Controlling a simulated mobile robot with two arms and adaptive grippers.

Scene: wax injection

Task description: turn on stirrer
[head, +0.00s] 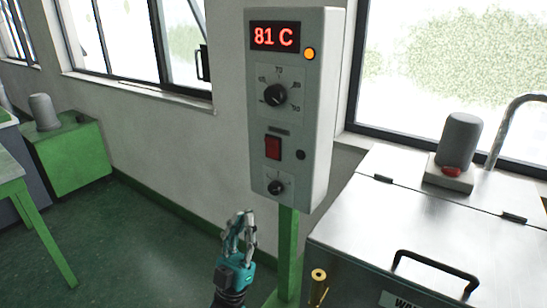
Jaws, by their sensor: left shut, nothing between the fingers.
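A grey control box (318,120) stands on a green post (289,250) in the middle of the view. Its display (275,36) reads 81 C, and an orange lamp (309,53) glows beside it. Below are a large dial (275,95), a red rocker switch (273,147) and a small knob (276,187). A grey motor-like cylinder (461,140) stands on a metal tank lid (400,185) at right, with a red button (450,171) on its base. My left gripper (240,216) is shut and empty, below and left of the box, apart from it. My right gripper is out of view.
The tank has a black handle (437,271) and a brass tap-like fitting (319,276) at its near left corner. A curved metal pipe (501,125) rises behind the cylinder. A green cabinet (62,156) and green table stand at left. The floor between is clear.

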